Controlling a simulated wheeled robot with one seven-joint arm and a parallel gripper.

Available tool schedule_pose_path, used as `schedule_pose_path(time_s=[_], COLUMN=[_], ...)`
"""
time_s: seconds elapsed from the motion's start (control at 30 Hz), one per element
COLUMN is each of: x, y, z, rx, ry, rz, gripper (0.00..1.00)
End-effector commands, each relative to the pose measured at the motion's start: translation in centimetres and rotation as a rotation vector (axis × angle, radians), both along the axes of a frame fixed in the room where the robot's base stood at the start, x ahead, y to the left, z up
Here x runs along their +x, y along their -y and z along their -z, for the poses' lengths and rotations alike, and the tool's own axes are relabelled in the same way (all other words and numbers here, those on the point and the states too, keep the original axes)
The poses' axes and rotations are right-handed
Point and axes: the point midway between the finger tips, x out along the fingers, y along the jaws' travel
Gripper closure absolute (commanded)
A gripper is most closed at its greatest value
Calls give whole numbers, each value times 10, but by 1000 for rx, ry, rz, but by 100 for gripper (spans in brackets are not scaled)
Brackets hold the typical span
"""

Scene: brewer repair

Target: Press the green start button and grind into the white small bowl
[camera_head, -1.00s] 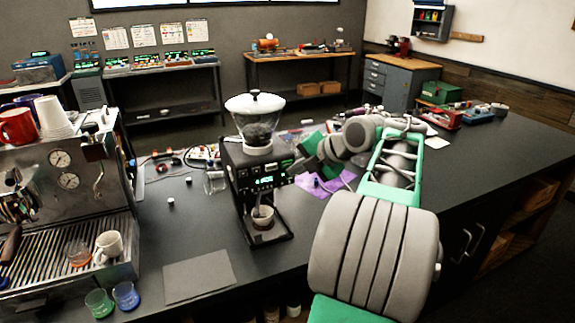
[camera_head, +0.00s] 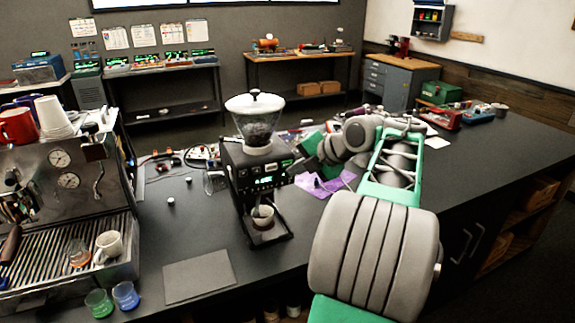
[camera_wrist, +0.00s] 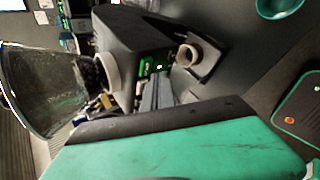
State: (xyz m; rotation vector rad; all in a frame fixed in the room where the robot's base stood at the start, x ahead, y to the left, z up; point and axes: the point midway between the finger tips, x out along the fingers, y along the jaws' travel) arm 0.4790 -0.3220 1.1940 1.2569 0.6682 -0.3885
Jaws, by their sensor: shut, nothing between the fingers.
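The black coffee grinder (camera_head: 243,172) stands on the dark counter with a clear, white-lidded hopper of dark beans (camera_head: 257,124) on top. A lit green display (camera_head: 268,180) shows on its front. The white small bowl (camera_head: 262,214) sits on the grinder's base under the spout; it also shows in the wrist view (camera_wrist: 188,56). My gripper (camera_head: 296,168) is at the grinder's front, right of the display. In the wrist view its shut fingers (camera_wrist: 156,92) are close to the green-lit panel (camera_wrist: 148,68). I cannot tell whether they touch the start button, which is not clearly distinguishable.
An espresso machine (camera_head: 70,185) with cups stands at the left. A green cup (camera_head: 99,302) and a blue cup (camera_head: 126,295) stand in front of it. A grey mat (camera_head: 200,276) lies left of the grinder. A purple cloth (camera_head: 325,183) lies behind my arm. The counter's right side is mostly clear.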

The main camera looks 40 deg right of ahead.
Motion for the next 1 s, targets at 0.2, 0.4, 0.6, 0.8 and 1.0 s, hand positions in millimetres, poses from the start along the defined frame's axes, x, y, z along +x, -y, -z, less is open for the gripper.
schedule_pose_path(time_s=[0.2,0.4,0.6,0.8,1.0], x=[0,3,9,8,10], y=[0,1,2,2,3], z=[0,1,1,0,0], rx=[0,1,1,0,0], ry=[0,0,0,0,0], rz=[0,-1,-1,0,0], gripper=[100,100,100,100,100])
